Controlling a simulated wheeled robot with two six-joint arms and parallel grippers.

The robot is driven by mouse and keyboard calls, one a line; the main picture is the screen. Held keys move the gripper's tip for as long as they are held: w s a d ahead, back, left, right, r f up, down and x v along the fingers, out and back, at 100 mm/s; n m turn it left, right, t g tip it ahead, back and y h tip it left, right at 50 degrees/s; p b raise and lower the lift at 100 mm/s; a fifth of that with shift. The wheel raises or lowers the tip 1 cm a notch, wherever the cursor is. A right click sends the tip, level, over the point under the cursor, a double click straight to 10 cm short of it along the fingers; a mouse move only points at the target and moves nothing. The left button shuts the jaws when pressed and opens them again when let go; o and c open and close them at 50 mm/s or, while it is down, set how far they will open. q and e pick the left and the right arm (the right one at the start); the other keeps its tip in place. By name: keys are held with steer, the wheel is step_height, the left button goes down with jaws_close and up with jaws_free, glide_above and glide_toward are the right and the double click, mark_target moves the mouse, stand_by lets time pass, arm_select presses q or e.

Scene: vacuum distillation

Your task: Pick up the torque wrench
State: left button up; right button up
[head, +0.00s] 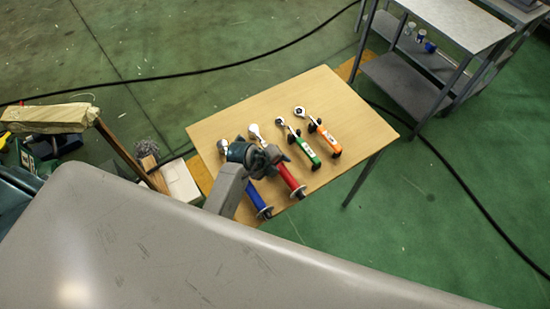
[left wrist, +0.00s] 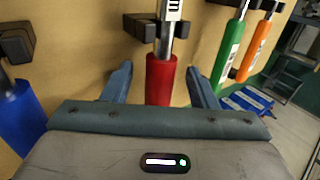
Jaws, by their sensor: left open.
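Several torque wrenches lie side by side on the wooden table (head: 342,100). They are a blue-handled one (head: 257,196), a red-handled one (head: 289,178), a green-handled one (head: 305,148) and an orange-handled one (head: 325,134). My left gripper (head: 270,158) is over the blue and red wrenches and partly hides them. In the left wrist view, its two fingers (left wrist: 160,84) are open on either side of the red handle (left wrist: 160,78), apart from it. The blue handle (left wrist: 18,115) is left of the fingers; the green handle (left wrist: 230,48) is to the right. My right gripper is out of view.
A grey metal shelf cart (head: 425,70) stands at the back right with small cans on it. A white box (head: 180,182) and wooden pieces lie left of the table. Black cables cross the green floor. The right part of the tabletop is clear.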

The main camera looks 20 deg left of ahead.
arm_select(q)
steer(key=shift+c, duration=0.4)
jaws_close()
steer(key=shift+r, duration=0.1)
steer(key=shift+w+r, duration=0.1)
steer(key=shift+r, duration=0.25)
step_height(320, 180, up, 8)
steer(key=shift+r+b, duration=0.1)
steer(key=shift+b, duration=0.8)
steer(key=shift+r, duration=0.55)
